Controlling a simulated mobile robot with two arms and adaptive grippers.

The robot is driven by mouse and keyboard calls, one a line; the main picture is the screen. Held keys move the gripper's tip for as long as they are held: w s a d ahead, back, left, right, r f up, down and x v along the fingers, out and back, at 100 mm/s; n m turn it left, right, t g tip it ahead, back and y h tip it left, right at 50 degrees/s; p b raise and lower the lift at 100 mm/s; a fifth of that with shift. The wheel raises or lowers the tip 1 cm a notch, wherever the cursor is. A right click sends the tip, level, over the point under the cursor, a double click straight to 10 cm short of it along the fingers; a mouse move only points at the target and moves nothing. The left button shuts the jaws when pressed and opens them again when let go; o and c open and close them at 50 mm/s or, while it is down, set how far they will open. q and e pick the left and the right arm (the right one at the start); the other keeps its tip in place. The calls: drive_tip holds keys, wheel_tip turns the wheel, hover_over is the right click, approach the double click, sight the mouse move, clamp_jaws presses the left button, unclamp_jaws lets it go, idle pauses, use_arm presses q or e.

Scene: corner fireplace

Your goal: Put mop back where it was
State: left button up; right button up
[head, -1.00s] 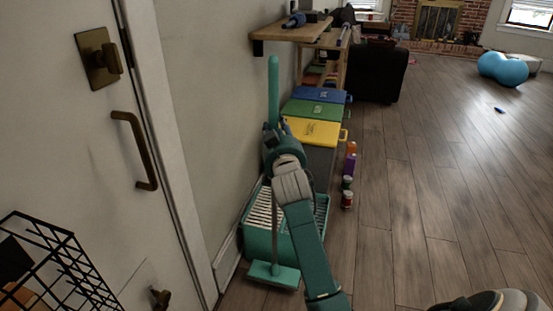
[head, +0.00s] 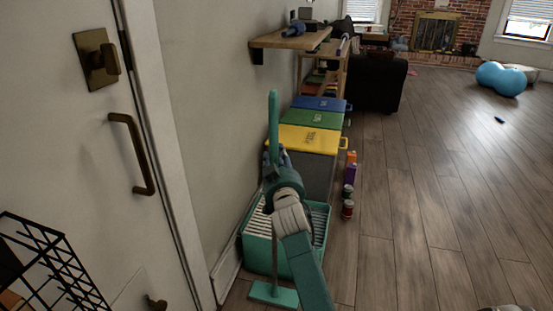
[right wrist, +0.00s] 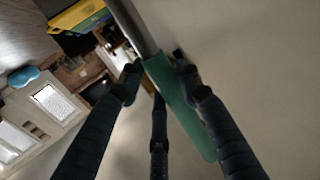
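The mop has a teal upper handle (head: 273,115), a grey pole and a flat teal head (head: 273,294). It is nearly upright, with its head in front of the teal bucket (head: 256,257), apart from the bucket's inside. I cannot tell whether the head touches the floor. My right gripper (head: 275,160) is at the handle's lower part. In the right wrist view its dark fingers (right wrist: 157,78) close around the mop handle (right wrist: 182,115) from both sides. My left gripper is not in view.
A white door with a brass handle (head: 134,154) and a black wire basket (head: 45,262) are at the left. Behind the bucket are yellow (head: 309,139), green and blue lids along the wall, under a wooden shelf (head: 290,40). Small cans (head: 347,209) stand beside them.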

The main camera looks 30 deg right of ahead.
drive_tip(key=shift+o, duration=0.9)
drive_tip(key=shift+r, duration=0.1)
drive_tip(key=p+v, duration=0.2)
drive_tip(key=v, duration=0.9)
drive_tip(key=s+a+f+n+g+y, duration=0.25)
drive_tip(key=s+a+f+g, duration=0.2)
drive_tip(key=s+f, duration=0.45)
drive_tip(key=s+a+f+n+g+y, duration=0.25)
drive_tip(key=s+a+f, duration=0.35)
drive_tip(key=f, duration=0.5)
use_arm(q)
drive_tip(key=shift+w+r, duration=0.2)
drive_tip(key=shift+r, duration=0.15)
use_arm(e)
drive_tip(key=s+a+f+n+g+y, duration=0.1)
drive_tip(key=s+a+f+g, duration=0.1)
drive_tip(key=s, duration=0.6)
drive_tip(key=s+a+f+n+g+y, duration=0.1)
drive_tip(key=s+a+f+g+y, duration=0.1)
drive_tip(key=s, duration=0.6)
wheel_tip(320, 180, down, 2)
drive_tip(key=a+g, duration=0.1)
drive_tip(key=a, duration=0.2)
drive_tip(key=shift+s+f+g, duration=0.15)
drive_tip(key=shift+s+g, duration=0.1)
drive_tip(key=shift+g, duration=0.05)
use_arm(q)
drive_tip(key=shift+p, duration=0.35)
use_arm(e)
drive_tip(key=shift+w, duration=0.1)
